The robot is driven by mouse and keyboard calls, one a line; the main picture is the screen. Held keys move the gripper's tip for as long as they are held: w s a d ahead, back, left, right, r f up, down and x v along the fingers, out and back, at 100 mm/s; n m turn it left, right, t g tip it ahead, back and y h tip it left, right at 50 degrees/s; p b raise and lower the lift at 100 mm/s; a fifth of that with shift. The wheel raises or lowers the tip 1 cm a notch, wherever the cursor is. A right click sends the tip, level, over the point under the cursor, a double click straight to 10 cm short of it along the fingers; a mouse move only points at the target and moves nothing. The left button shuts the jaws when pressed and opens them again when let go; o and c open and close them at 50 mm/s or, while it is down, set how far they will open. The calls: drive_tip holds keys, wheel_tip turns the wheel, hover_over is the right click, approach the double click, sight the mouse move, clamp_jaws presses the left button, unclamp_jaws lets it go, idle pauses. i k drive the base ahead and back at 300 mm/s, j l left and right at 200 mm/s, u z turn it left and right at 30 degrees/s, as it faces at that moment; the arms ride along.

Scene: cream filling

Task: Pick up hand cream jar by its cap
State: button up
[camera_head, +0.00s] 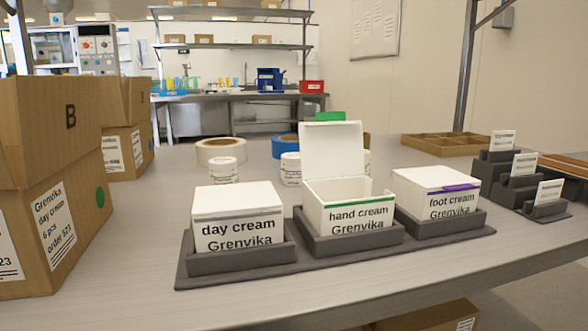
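Several small white jars stand on the table behind the boxes. One white jar (224,170) stands behind the day cream box, and another white jar (291,169) stands left of the open lid. A sliver of a further white jar (366,162) shows right of that lid, mostly hidden. The jar labels are too small to read, so I cannot tell which jar is hand cream. The hand cream box (354,216) is open, with its lid raised and a green strip on its front. Its inside is mostly hidden. My gripper is not in view.
A dark grey holder (262,268) carries the day cream box (238,217), the hand cream box and the foot cream box (436,193). Cardboard boxes (62,160) stand left. Tape rolls (220,151) lie behind. Card stands (518,172) are right. The table's front strip is clear.

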sight(292, 167)
drive_tip(key=k+j+z, duration=0.45)
drive_tip(key=k+z, duration=0.2)
drive_tip(key=k, duration=0.2)
